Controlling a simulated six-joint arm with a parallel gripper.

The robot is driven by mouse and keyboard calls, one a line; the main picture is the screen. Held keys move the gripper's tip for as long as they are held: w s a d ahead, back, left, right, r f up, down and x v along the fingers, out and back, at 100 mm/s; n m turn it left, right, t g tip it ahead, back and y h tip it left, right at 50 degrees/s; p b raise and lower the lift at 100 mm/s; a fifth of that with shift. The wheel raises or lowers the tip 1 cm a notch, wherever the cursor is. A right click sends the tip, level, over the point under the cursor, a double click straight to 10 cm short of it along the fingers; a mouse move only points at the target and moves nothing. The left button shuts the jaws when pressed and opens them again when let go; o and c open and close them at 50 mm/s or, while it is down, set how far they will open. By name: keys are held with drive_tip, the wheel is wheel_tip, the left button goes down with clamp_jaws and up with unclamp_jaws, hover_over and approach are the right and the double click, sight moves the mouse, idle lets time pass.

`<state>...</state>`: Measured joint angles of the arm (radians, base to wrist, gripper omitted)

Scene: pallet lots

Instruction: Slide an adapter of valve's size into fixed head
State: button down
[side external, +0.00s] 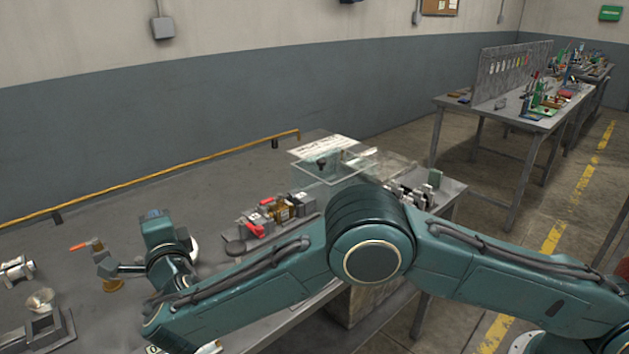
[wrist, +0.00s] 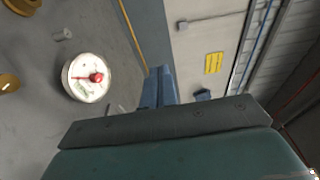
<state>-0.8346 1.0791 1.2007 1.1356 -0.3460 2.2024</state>
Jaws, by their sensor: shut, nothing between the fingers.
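My gripper (wrist: 160,75) is shut and empty, with its blue-grey fingers together in the wrist view. My wrist hangs above the left part of the bench in the side view. Beside it, to the left, is a small brass and grey fitting with an orange lever (side external: 80,246), probably the valve. A round brass piece (side external: 113,286) sits below the fitting. Several small blocks (side external: 280,212), some brass and some with red parts, stand in a row mid-bench and may include adapters. I cannot tell which fixture is the fixed head.
A round white gauge with a red needle (wrist: 88,77) lies left of the fingers in the wrist view. A grey fixture with a clear cup (side external: 40,300) and a metal cylinder (side external: 15,270) stand far left. A clear box (side external: 335,165) is behind the blocks. Back-left bench is open.

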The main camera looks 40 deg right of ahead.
drive_tip(key=shift+f, duration=0.35)
drive_tip(key=shift+d, duration=0.2)
hover_over(290, 206)
drive_tip(key=d, duration=0.1)
wheel_tip(290, 206, down, 10)
drive_tip(key=shift+w+d, duration=0.1)
drive_tip(key=shift+w, duration=0.05)
drive_tip(key=shift+a, duration=0.5)
idle(0.9)
drive_tip(key=shift+s+a, duration=0.25)
drive_tip(key=shift+a, duration=0.85)
